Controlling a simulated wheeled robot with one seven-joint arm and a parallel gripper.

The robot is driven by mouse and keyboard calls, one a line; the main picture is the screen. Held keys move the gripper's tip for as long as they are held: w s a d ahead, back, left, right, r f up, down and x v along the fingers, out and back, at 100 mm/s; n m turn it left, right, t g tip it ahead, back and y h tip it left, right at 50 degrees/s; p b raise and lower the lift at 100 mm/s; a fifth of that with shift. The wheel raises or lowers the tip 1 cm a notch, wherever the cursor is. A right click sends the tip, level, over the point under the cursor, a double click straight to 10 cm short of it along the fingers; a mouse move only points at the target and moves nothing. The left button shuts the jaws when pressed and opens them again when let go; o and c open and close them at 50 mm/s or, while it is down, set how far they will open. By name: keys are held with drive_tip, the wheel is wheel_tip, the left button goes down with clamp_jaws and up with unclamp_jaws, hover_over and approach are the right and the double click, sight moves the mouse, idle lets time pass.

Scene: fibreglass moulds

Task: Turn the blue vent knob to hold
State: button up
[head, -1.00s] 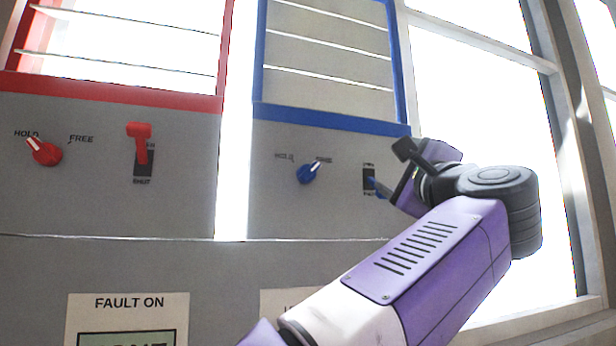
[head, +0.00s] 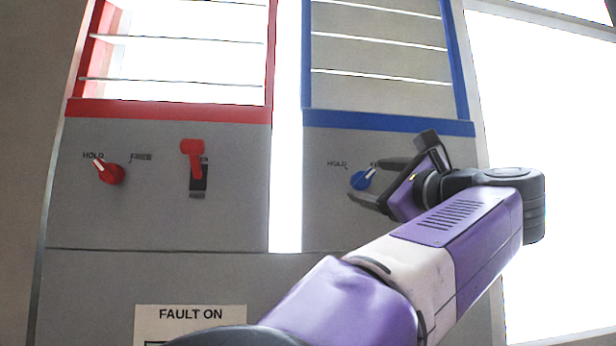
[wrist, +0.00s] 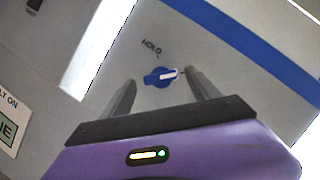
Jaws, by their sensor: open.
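The blue vent knob (head: 361,179) is on the grey panel under the blue-framed vent. Its white pointer line aims up and right, away from the HOLD label (head: 337,164) and toward the FREE label, which my gripper mostly hides. My gripper (head: 366,178) is open, with one finger above the knob and one below it in the head view. In the wrist view the knob (wrist: 160,77) sits between and beyond the two spread fingertips (wrist: 160,76). Whether a finger touches it I cannot tell. The HOLD label (wrist: 152,48) shows there too.
A red knob (head: 110,174) pointing to HOLD and a red lever (head: 192,160) are on the left panel under the red-framed vent. The blue-side lever is hidden behind my gripper. A FAULT ON sign (head: 190,316) is below. A bright gap separates the panels.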

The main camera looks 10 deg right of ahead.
drive_tip(key=shift+x, duration=0.9)
drive_tip(key=shift+c, duration=0.4)
drive_tip(key=c, duration=1.3)
